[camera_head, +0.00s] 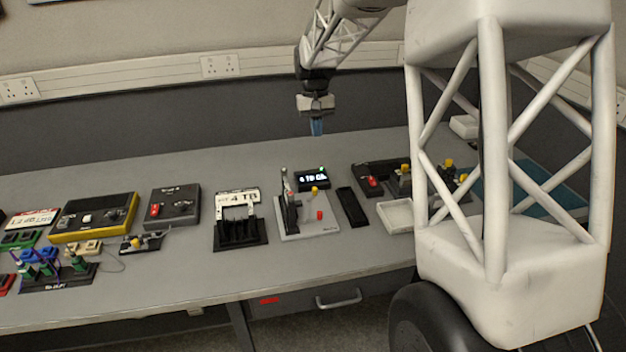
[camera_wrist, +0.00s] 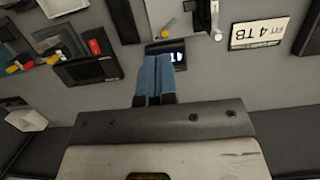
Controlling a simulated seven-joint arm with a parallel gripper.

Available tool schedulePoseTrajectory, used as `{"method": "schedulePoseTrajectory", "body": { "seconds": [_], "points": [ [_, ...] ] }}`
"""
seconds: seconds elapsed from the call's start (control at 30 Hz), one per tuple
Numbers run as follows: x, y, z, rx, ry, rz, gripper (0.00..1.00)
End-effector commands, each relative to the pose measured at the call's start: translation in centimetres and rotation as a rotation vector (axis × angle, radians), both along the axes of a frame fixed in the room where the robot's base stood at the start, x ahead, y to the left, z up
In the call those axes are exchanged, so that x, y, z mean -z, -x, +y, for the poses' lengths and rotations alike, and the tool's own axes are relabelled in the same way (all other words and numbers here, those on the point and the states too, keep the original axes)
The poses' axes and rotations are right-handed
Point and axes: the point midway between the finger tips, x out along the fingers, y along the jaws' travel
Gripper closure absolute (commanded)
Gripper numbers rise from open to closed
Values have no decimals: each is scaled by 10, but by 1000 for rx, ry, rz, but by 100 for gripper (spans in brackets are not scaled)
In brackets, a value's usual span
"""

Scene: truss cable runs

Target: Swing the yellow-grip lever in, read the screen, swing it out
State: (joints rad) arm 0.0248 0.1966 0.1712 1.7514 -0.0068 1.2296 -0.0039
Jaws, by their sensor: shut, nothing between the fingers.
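The yellow-grip lever (camera_head: 314,190) stands on a light grey base plate (camera_head: 318,228) in the middle of the bench. A red knob (camera_head: 320,215) and a dark upright bracket (camera_head: 291,210) share that plate. A small black screen (camera_head: 312,179) with white characters and a green spot sits just behind; I cannot read its text surely. My gripper (camera_head: 317,127) hangs above the bench behind the screen, shut and empty, apart from the lever. In the wrist view its blue fingers (camera_wrist: 155,78) partly cover the screen (camera_wrist: 173,48); a yellow tip (camera_wrist: 171,23) shows on the plate beyond.
A "4 TB" sign (camera_head: 238,197) with a black rack (camera_head: 240,233) stands left of the plate. A black tray (camera_head: 352,207) and a white tray (camera_head: 396,216) lie to its right. Black boxes (camera_head: 174,207) stand further left.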

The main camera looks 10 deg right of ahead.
Motion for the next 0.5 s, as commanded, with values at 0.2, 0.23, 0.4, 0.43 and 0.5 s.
{"method": "schedulePoseTrajectory", "body": {
  "seconds": [0.2,0.23,0.4,0.43,0.5],
  "points": [
    [26,-36,-2,0,-2,37,100],
    [30,-40,-2,0,-2,42,100],
    [51,-66,-4,0,-3,70,100],
    [55,-70,-4,0,-3,75,100],
    [64,-80,-5,0,-4,86,100]
  ]
}}
